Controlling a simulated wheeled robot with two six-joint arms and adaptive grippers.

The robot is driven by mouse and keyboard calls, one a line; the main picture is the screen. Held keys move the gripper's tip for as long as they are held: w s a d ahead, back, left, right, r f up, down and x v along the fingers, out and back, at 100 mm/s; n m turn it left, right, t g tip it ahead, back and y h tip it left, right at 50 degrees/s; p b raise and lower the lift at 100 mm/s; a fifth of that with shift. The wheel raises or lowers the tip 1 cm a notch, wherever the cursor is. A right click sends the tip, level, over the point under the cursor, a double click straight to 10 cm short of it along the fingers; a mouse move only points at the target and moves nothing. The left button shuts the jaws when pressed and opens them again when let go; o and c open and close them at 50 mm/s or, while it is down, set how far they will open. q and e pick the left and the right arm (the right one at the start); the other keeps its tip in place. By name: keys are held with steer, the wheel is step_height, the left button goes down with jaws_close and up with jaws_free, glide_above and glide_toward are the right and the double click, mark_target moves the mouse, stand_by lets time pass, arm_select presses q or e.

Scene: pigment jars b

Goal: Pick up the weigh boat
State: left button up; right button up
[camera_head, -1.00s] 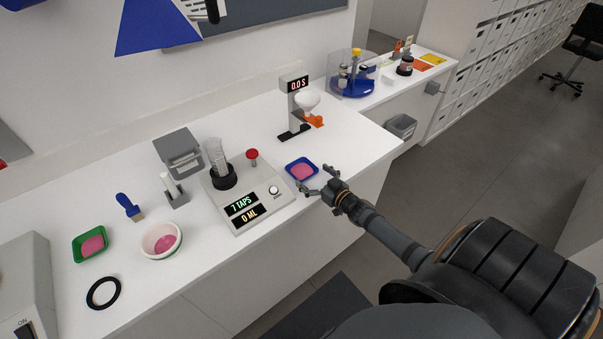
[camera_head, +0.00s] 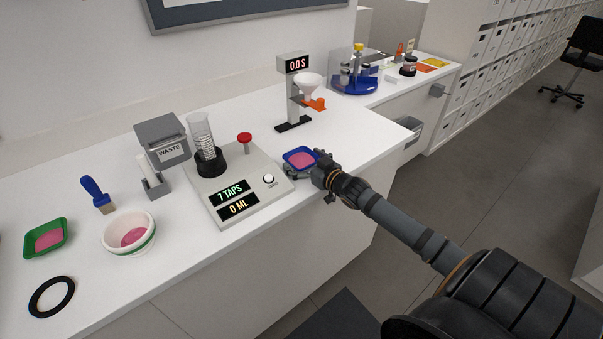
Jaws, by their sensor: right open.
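A blue weigh boat (camera_head: 287,157) with pink powder in it lies on the white counter, just right of the tap machine. A similar green boat (camera_head: 28,249) with pink powder lies at the far left. My right gripper (camera_head: 304,168) is open at the front right edge of the blue boat. Its fingers are small and partly hidden against the boat, so I cannot tell whether they touch it. My left gripper is not in view.
The tap machine (camera_head: 209,207) with a glass cylinder (camera_head: 200,130) stands left of the blue boat. A funnel stand (camera_head: 292,105) is behind it. A white bowl (camera_head: 117,246), a brush (camera_head: 93,189), a black ring (camera_head: 52,297) and a waste box (camera_head: 160,135) are further left.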

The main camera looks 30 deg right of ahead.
steer(key=shift+w+r, duration=0.1)
steer(key=c, duration=1.1)
